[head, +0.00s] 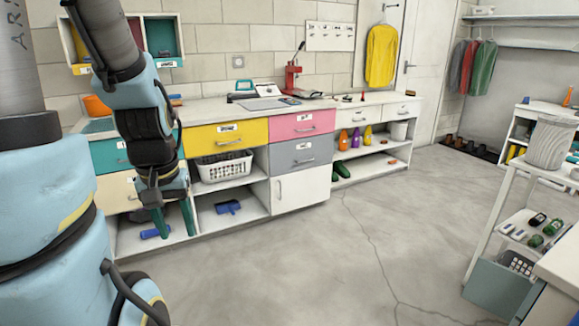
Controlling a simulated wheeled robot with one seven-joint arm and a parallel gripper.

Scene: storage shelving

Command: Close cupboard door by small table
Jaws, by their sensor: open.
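My gripper (174,221) hangs at the left, in front of the long counter's lower shelves. Its two green fingers are apart, with nothing seen held between them. A white cupboard door (302,190) with a small handle sits under the grey drawer and looks flush with its front. A small white table (497,207) with shelves stands at the right, far from my gripper. A grey-green panel (503,291) stands out low at this table; I cannot tell whether it is a door or a bin side. The table's lower right part is cut off by the picture edge.
The counter (203,109) has yellow, pink, grey and teal drawers, all looking shut. A white basket (222,166) and a blue tool (228,207) sit on its shelves. A ribbed bin (551,142) stands on the small table. The concrete floor (330,265) between is clear.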

